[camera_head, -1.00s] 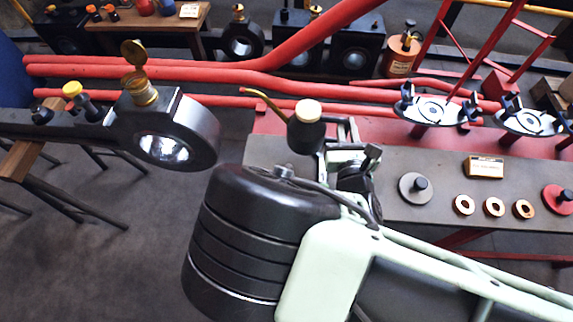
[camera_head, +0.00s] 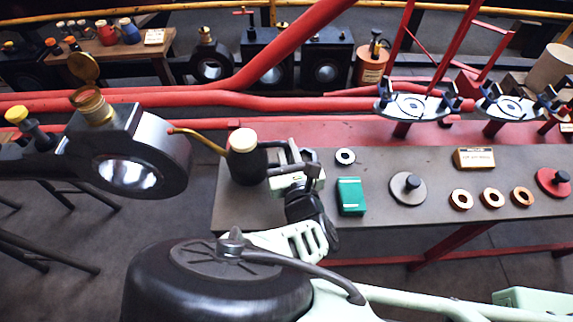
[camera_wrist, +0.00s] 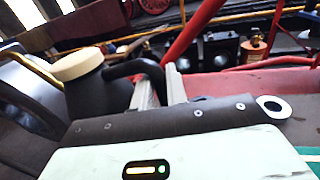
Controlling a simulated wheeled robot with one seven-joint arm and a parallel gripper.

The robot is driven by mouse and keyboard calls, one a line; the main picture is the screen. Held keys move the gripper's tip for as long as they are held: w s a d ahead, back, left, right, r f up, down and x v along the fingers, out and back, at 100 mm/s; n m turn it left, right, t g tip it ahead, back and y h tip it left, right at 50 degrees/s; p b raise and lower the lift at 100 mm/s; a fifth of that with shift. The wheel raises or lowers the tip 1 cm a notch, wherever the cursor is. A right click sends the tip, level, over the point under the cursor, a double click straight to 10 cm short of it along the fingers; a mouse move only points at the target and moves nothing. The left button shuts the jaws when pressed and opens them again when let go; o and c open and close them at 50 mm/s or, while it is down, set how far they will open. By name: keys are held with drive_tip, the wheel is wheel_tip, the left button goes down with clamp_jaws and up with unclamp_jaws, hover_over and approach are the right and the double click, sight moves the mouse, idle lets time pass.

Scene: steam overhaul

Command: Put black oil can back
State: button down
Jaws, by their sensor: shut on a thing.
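The black oil can (camera_head: 248,167) has a cream lid and a thin brass spout pointing left. It is upright over the left end of the grey bench top (camera_head: 385,212); whether its base touches the bench I cannot tell. My gripper (camera_head: 283,165) is to its right, shut on the can's handle. In the wrist view the can (camera_wrist: 98,98) stands at the left, with its black handle (camera_wrist: 138,68) running between my two fingers (camera_wrist: 158,88). The can's base is hidden there by my gripper body.
A green box (camera_head: 350,196), a white ring (camera_head: 345,156), a grey disc (camera_head: 408,188), copper rings (camera_head: 491,198) and a yellow box (camera_head: 474,158) lie right of my gripper. A big black rod end (camera_head: 135,160) with a brass cup is close left of the spout. Red rods run behind.

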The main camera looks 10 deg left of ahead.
drive_tip(key=shift+f+b, duration=1.85)
drive_tip(key=shift+b, duration=0.15)
drive_tip(key=shift+r, duration=0.1)
drive_tip(key=c, duration=1.4)
unclamp_jaws()
